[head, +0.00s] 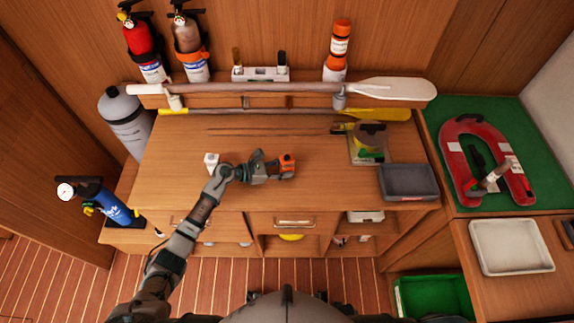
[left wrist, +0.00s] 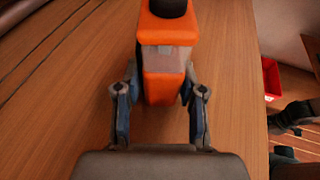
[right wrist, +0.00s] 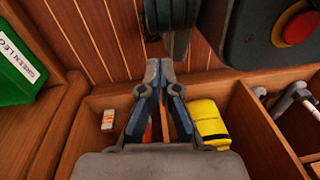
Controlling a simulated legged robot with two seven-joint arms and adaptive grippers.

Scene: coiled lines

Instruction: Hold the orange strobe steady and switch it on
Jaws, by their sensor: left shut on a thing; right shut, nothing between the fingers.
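The orange strobe (head: 288,164) is at the middle of the wooden bench, at the end of my left gripper (head: 279,166). In the left wrist view the strobe (left wrist: 169,60) is an orange block with a pale panel and a round black part at its far end. My left gripper (left wrist: 160,95) is shut on its near part, one finger on each side. I cannot tell whether the strobe touches the bench. My right gripper (right wrist: 160,75) is shut and empty above an open wooden compartment, away from the strobe. I do not make it out in the head view.
A small white block (head: 211,160) stands left of the strobe. A grey tray (head: 408,182) and a stand with a yellow-green item (head: 369,143) are to the right. Paddles (head: 390,89) lie along the back. A yellow roll (right wrist: 208,124) lies in the compartment below my right gripper.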

